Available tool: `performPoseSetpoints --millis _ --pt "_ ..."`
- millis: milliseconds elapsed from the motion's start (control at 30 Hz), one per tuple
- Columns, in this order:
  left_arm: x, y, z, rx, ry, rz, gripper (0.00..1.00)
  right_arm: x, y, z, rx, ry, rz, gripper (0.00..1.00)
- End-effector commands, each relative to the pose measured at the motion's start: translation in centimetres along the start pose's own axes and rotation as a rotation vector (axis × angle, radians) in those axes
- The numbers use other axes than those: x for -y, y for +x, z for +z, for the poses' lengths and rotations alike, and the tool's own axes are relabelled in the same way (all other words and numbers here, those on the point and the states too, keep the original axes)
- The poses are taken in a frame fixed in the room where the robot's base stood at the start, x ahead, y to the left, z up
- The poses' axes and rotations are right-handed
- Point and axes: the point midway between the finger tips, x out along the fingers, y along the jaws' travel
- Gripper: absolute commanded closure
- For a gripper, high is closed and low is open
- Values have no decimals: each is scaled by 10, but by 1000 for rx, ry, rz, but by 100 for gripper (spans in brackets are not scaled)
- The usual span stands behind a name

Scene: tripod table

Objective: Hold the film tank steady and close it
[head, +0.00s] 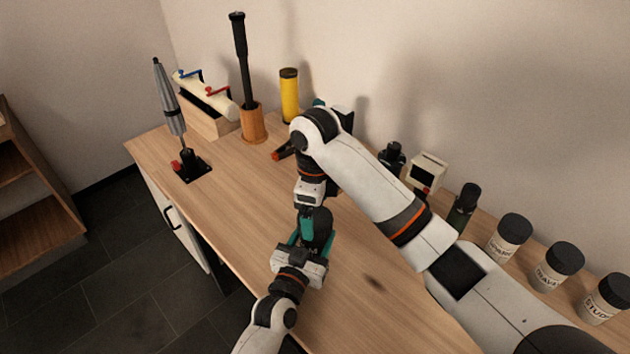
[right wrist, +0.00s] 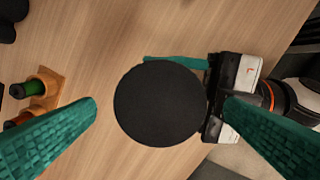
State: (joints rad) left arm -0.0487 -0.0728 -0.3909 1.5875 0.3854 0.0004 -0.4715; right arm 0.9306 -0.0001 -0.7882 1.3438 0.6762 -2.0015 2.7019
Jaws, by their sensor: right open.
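The film tank (head: 319,226) is dark and stands upright on the wooden table (head: 350,310). In the right wrist view its round black top (right wrist: 160,104) fills the middle. My left gripper (head: 311,247) comes in from the front with its teal fingers along both sides of the tank, shut on it. In the right wrist view one of its fingers lies along the top's upper edge. My right gripper (head: 307,222) is above the tank, pointing down. Its fingers are open on either side of the black top (right wrist: 161,105), with a gap. Whether the top is fully seated cannot be told.
Several labelled jars (head: 510,238), a dark bottle (head: 463,207) and a small white timer (head: 426,174) line the wall side. At the back are a yellow canister (head: 289,95), a wooden stand (head: 253,124) and a grey lever tool (head: 170,100). Table left of the tank is clear.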

Motion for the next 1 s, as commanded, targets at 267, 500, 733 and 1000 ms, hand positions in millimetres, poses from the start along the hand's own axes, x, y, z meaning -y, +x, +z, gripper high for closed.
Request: performPoseSetpoints --millis 267,500,733,1000 --pt "0 0 -1 -2 0 0 100 -2 -65 0 -1 1 8 7" --pt "0 0 -1 -2 1 0 100 0 -89 0 -1 2 2 7" --pt "0 0 -1 -2 1 0 100 0 -92 0 -1 2 1 7" --pt "0 0 -1 -1 0 0 16 0 -92 0 -1 1 1 7"
